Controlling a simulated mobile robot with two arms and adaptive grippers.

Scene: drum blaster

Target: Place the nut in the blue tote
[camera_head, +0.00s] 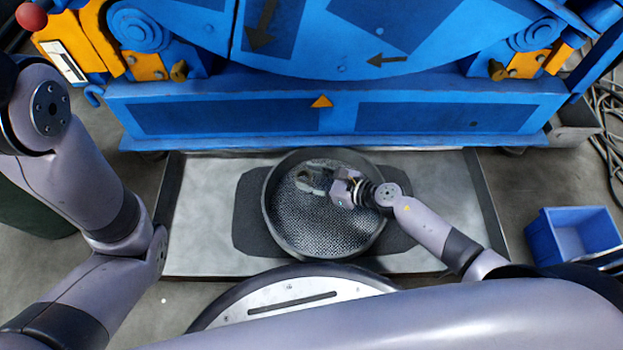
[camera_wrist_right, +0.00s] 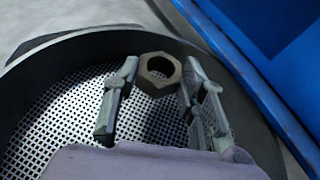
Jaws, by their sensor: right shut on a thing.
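A brownish hexagonal nut (camera_wrist_right: 146,80) with a round hole sits between the fingertips of my right gripper in the right wrist view. My right gripper (camera_head: 312,180) is shut on it, over the round mesh-bottomed pan (camera_head: 322,228) in the head view. The nut cannot be made out clearly in the head view. The mesh shows beneath the fingers in the wrist view; the exact height of the nut above it is hard to tell. The blue tote (camera_head: 541,241) stands on the floor at the right, away from the gripper, and looks empty. My left gripper is out of view.
The pan rests on a dark mat on a grey metal tray (camera_head: 200,215). A large blue machine (camera_head: 340,115) with orange parts stands close behind it. Cables (camera_head: 606,110) lie at the far right. Open floor (camera_head: 515,190) separates tray and tote.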

